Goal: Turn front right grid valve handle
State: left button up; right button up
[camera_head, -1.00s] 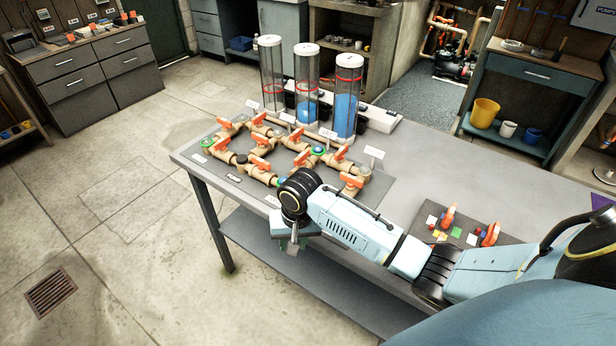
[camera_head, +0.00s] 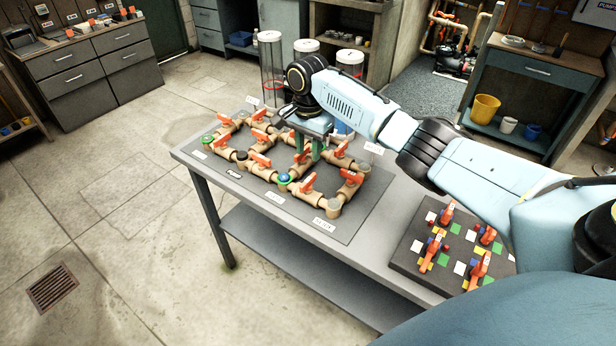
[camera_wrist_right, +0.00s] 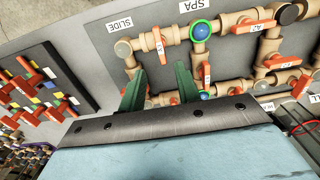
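The pipe grid with orange valve handles lies on the grey table (camera_head: 392,200). In the head view, the front right handle (camera_head: 308,183) stands between the blue-topped junction and the front right corner. It also shows in the right wrist view (camera_wrist_right: 158,40), crosswise to its pipe, between the SLIDE and SPA labels. My right gripper (camera_head: 309,157) points down over the grid, behind that handle and apart from it. In the wrist view its green fingers (camera_wrist_right: 160,88) are spread with a gap; an orange handle (camera_wrist_right: 175,100) shows beyond them. My left gripper is not in view.
Clear cylinders (camera_head: 270,62) stand behind the grid, partly hidden by my right arm. A dark board (camera_head: 408,262) with orange handles and coloured squares lies at the table's right. Another handle (camera_head: 351,177) is close to the right of the gripper.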

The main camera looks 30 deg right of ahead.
aim_at(308, 180)
notch_tip(308, 180, down, 10)
jog(key=shift+f+b, duration=0.1)
jog(key=shift+b, duration=0.4)
grip_shut()
